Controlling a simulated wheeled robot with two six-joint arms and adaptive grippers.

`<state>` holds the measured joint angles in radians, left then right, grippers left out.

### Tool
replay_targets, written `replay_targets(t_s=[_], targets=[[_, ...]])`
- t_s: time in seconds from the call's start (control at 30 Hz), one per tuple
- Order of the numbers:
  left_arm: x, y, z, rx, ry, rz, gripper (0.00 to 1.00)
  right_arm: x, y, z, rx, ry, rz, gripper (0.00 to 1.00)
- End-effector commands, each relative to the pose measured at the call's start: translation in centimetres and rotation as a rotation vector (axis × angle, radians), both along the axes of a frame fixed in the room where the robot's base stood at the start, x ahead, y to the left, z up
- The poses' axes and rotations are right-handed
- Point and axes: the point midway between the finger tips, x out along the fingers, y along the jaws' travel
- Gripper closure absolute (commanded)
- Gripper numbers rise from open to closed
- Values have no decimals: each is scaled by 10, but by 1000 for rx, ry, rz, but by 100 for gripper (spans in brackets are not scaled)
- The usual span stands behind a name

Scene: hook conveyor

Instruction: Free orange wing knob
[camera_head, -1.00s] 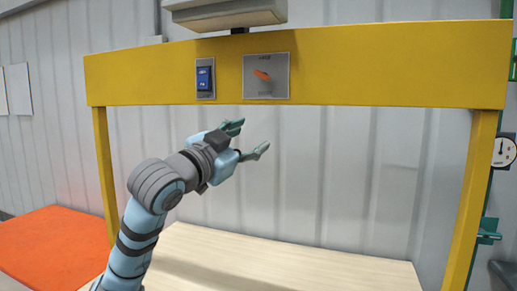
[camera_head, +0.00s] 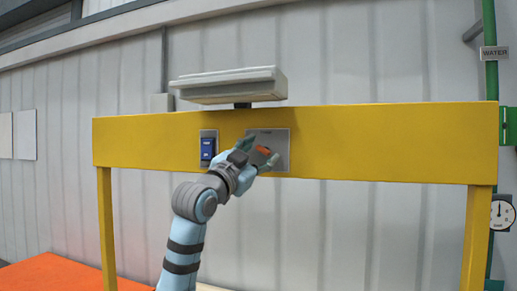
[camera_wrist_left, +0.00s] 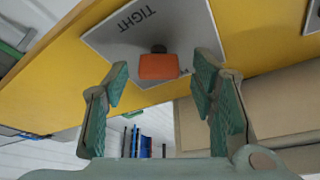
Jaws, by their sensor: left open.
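The orange wing knob (camera_head: 263,151) sits on a grey metal plate (camera_head: 282,136) on the yellow beam. In the left wrist view the knob (camera_wrist_left: 158,66) shows as an orange block on a dark stem, and the plate (camera_wrist_left: 190,28) bears the word TIGHT. My left gripper (camera_head: 259,157) is open in front of the plate. In the left wrist view its green-padded fingers (camera_wrist_left: 162,85) stand on either side of the knob, with gaps to it; the knob lies just beyond the tips. My right gripper is not in view.
A blue switch (camera_head: 208,148) on a small plate is left of the knob plate. The yellow beam (camera_head: 390,140) stands on two posts, with a grey box (camera_head: 230,85) above it. A green pipe and a gauge (camera_head: 502,214) are at the far right.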

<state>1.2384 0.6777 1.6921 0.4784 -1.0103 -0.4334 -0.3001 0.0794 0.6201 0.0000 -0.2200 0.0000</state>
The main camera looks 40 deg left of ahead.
Motion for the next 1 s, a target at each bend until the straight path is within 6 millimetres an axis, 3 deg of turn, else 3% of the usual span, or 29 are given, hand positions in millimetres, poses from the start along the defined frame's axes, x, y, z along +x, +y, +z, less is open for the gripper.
replay_targets(t_s=[0.13,0.43,0.77,1.0], targets=[[0,0,-2,0,0,0,48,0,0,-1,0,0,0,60],[0,0,-2,-1,0,0,96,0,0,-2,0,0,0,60],[0,-1,-3,-35,-12,-1,96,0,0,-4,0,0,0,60],[0,-2,-4,-153,-54,-2,96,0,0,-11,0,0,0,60]])
